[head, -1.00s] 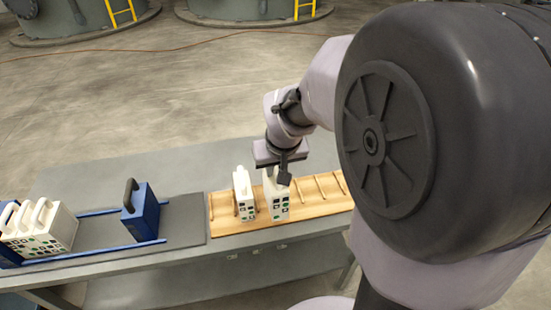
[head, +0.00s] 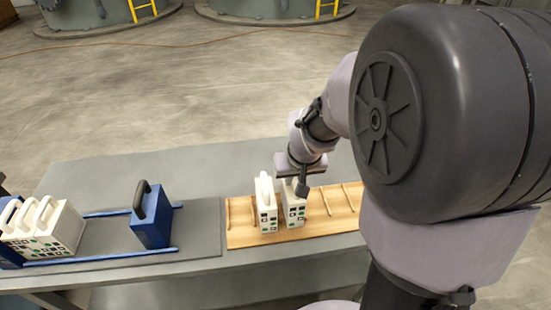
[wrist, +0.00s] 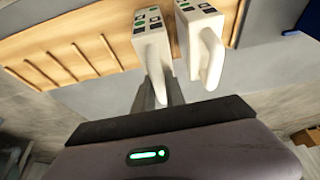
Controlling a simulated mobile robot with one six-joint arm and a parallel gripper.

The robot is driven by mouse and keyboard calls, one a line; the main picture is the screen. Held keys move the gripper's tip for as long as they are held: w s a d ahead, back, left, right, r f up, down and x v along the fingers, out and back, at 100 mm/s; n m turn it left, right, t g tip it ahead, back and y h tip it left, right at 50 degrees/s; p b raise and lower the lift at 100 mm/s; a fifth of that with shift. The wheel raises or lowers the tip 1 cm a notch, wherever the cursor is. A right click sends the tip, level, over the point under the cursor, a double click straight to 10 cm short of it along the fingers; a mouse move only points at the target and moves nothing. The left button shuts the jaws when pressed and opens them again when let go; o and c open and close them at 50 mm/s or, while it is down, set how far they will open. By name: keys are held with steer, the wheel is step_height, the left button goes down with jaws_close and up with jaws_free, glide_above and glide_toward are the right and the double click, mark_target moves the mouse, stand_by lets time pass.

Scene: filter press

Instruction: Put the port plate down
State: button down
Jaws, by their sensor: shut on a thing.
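My gripper (head: 299,182) is shut on the handle of a white port plate (head: 293,208) with dark and green port marks. This plate is upright on or just above the wooden rack (head: 337,229); I cannot tell whether it touches. A second white port plate (head: 266,215) stands close on its left in the rack. In the wrist view the held plate (wrist: 152,40) is left of the other plate (wrist: 200,38), and my fingers (wrist: 160,92) reach its handle. The held plate's underside is hidden.
Free slots between wooden dowels (head: 346,197) lie right of the held plate. On the left, several white plates (head: 58,234) stand by a blue end plate, and a blue block (head: 150,220) with a black handle sits on blue rails (head: 100,260).

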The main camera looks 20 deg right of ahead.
steer(key=shift+w+f, duration=0.1)
steer(key=shift+f, duration=0.35)
steer(key=shift+r, duration=0.15)
steer(key=c, duration=1.4)
jaws_free()
steer(key=a+p+v, duration=0.1)
steer(key=p+v, duration=0.4)
steer(key=v, duration=0.8)
steer(key=s+a+r+y, duration=0.1)
steer(key=s+a+r, duration=0.1)
steer(key=s+a, duration=0.2)
steer(key=s+a+r+t+y, duration=0.1)
steer(key=s+a, duration=0.3)
steer(key=a, duration=0.1)
steer(key=s+a+r+m+y, duration=0.1)
steer(key=s+a+r, duration=0.1)
steer(key=s+a, duration=0.2)
steer(key=shift+s+a+r+t, duration=0.3)
steer(key=shift+s+a, duration=0.05)
steer(key=shift+a, duration=0.15)
